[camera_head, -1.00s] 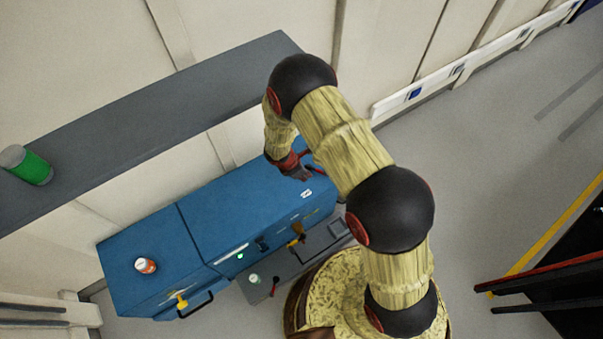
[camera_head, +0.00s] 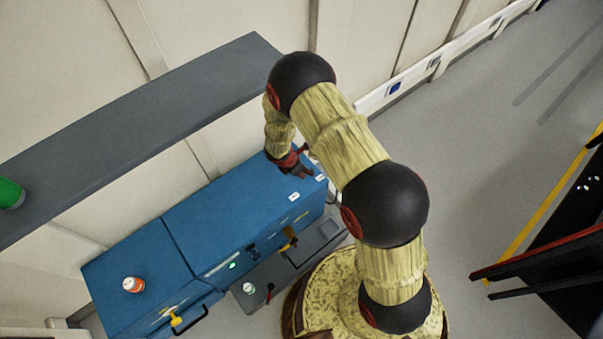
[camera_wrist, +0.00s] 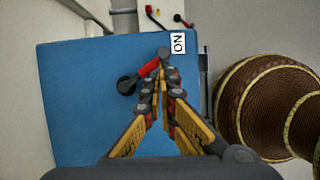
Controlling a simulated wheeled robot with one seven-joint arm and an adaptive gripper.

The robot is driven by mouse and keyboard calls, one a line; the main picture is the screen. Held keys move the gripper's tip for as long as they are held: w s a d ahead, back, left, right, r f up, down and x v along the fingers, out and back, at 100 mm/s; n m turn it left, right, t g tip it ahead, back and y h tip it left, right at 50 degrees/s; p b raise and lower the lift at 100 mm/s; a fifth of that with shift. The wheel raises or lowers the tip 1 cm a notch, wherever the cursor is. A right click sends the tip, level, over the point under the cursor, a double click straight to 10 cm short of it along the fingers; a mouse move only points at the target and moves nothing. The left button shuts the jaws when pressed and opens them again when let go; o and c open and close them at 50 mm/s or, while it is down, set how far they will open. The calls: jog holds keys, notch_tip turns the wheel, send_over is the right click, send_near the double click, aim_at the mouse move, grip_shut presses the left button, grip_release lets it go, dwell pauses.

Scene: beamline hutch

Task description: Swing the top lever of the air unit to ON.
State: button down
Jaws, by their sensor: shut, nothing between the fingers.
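The air unit is a blue cabinet (camera_head: 250,190) against the wall. Its flat blue top fills much of the wrist view (camera_wrist: 75,120). The top lever (camera_wrist: 148,69) has a red arm, a dark round pivot and a grey end knob. It slants from the pivot up and right, with its knob beside the white ON label (camera_wrist: 178,43). My gripper (camera_wrist: 160,85) is shut and empty, over the blue top with its tips just beside the lever; I cannot tell if they touch. In the head view my gripper (camera_head: 297,172) hides most of the lever.
A grey shelf (camera_head: 140,125) runs along the wall above the unit, with a green can (camera_head: 10,193) on it. An orange-and-white can (camera_head: 133,285) stands on the cabinet's left part.

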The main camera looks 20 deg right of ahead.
jog(key=shift+w+d+n, duration=0.15)
jog(key=shift+d+n, duration=0.15)
jog(key=shift+d, duration=0.1)
jog(key=shift+a, duration=0.15)
jog(key=shift+s+a, duration=0.3)
jog(key=shift+a, duration=0.5)
jog(key=s+a, duration=0.2)
jog(key=a, duration=0.1)
jog(key=shift+a+r, duration=0.2)
jog(key=p+v, duration=0.4)
jog(key=v, duration=0.5)
jog(key=shift+s+d+r, duration=0.25)
jog(key=shift+s+d, duration=0.05)
jog(key=shift+s, duration=0.15)
